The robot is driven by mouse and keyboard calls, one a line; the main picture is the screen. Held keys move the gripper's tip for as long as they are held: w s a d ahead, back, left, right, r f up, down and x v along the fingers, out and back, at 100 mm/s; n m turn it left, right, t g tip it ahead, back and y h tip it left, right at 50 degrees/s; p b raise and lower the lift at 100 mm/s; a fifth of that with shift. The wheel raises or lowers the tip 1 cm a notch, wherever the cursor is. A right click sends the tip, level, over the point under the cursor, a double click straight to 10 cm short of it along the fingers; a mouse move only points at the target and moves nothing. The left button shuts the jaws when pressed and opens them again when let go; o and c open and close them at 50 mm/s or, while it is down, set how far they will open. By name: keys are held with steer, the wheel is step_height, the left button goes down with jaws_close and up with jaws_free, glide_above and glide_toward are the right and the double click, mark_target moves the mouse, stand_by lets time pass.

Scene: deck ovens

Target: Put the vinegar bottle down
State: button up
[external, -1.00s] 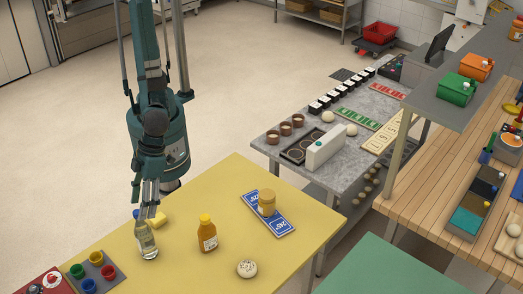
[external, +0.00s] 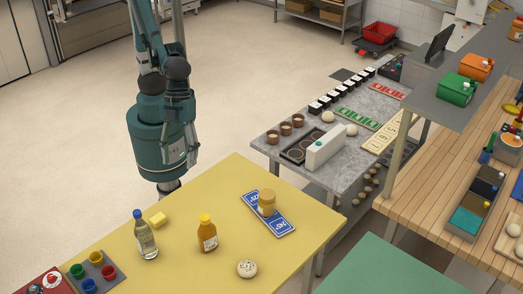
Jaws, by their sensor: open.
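The vinegar bottle (external: 147,240), a clear bottle with a blue cap and a pale label, stands upright on the yellow table (external: 300,190), near its left side. Nothing touches its neck or cap. My gripper (external: 191,162) is open and empty, up and to the right of the bottle in the picture, in front of my dark teal base. It is well apart from the bottle. Its fingers are small and blend with the base behind them.
A yellow block (external: 158,220) lies just behind the bottle. An amber bottle (external: 207,235) with a yellow cap stands to its right. A grey tray of coloured cups (external: 95,270) is at left. A jar (external: 267,203) stands on a blue board (external: 282,224); a speckled round item (external: 247,269) lies in front.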

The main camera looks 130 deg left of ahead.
steer(key=s+a+r+n+t+y, duration=0.1)
steer(key=s+a+n, duration=0.3)
steer(key=a, duration=0.4)
steer(key=s+a+r+n+t+y, duration=0.1)
steer(key=s+a+n, duration=0.3)
steer(key=a, duration=0.5)
steer(key=s+a+r+n+t+y, duration=0.1)
steer(key=s+a+r+n+t, duration=0.1)
steer(key=a, duration=0.6)
steer(key=shift+s+a+r+n+y, duration=0.35)
steer(key=shift+s+r+n, duration=0.3)
steer(key=shift+s+n, duration=0.45)
steer(key=shift+w, duration=0.1)
